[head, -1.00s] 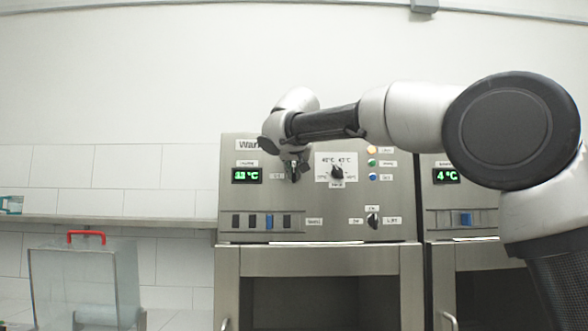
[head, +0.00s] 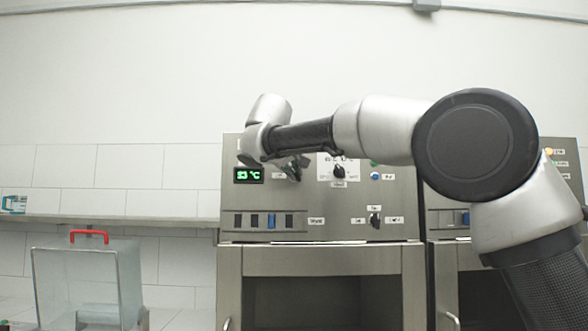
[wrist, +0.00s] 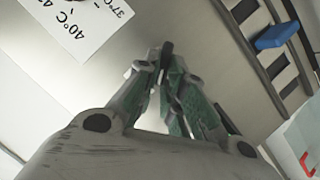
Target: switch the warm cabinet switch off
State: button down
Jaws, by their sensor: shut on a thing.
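The warm cabinet's steel panel (head: 230,205) fills the middle of the head view, with a lit green display (head: 248,175). My gripper (head: 297,167) is at the panel, between the display and the black temperature dial (head: 339,172). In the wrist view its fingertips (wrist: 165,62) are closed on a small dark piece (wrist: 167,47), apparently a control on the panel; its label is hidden. Lower on the panel are a row of rocker switches (head: 254,220), one of them blue (head: 271,221), and a black knob (head: 375,220). The labels are too small to read surely.
A second cabinet panel (head: 440,200) stands at the right, partly behind my arm. A clear bin with a red handle (head: 89,233) stands at the lower left. A shelf (head: 120,217) runs along the tiled wall. The wall above the panel is clear.

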jog(key=n+t+h, duration=0.1)
jog(key=n, duration=0.2)
jog(key=f+n+t+h, duration=0.1)
jog(key=n, duration=0.2)
jog(key=a+n+h, duration=0.1)
jog(key=n, duration=0.2)
jog(key=shift+f+t+h, duration=0.4)
dwell(0.5)
jog(key=c, duration=1.5)
grip_release()
jog(key=v, duration=1.2)
jog(key=shift+d, duration=0.1)
